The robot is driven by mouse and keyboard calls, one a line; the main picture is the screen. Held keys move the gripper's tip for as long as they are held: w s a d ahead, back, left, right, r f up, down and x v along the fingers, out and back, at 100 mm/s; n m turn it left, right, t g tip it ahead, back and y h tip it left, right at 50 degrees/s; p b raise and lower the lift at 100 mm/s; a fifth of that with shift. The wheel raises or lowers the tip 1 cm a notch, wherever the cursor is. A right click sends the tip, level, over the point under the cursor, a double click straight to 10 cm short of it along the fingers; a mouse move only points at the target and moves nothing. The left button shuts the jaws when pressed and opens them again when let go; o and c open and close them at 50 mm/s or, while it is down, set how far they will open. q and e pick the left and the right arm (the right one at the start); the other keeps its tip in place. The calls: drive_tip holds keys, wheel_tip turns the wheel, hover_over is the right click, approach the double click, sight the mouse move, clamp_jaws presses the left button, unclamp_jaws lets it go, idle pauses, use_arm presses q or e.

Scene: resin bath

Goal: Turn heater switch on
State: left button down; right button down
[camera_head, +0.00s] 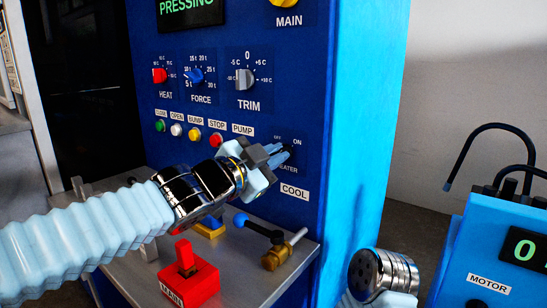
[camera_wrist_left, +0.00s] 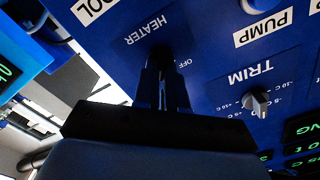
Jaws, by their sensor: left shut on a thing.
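The heater switch (camera_head: 289,149) is a small dark knob on the blue panel, with OFF marked at its upper left and ON at its upper right. The HEATER label below it is partly covered by my gripper. My left gripper (camera_head: 278,158) reaches it from the left and is shut on it. In the left wrist view the fingers (camera_wrist_left: 163,92) close on the dark switch (camera_wrist_left: 160,52) between the HEATER and OFF labels. Which way the switch points cannot be told. My right gripper is not in view; only part of my right arm shows at the bottom.
The TRIM knob (camera_head: 245,79) is above, and a row of small buttons including a red one (camera_head: 216,140) is to the left. Below are a red MAIN switch (camera_head: 188,275) and a blue-knobbed lever (camera_head: 258,228). A blue motor box (camera_head: 482,250) stands right.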

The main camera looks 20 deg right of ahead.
use_arm(q)
drive_tip(key=shift+f+m, duration=0.15)
drive_tip(key=shift+m, duration=0.45)
drive_tip(key=c, duration=1.2)
unclamp_jaws()
drive_tip(key=p+v, duration=0.3)
drive_tip(key=v, duration=1)
drive_tip(key=shift+s+a, duration=0.25)
drive_tip(key=shift+a, duration=0.05)
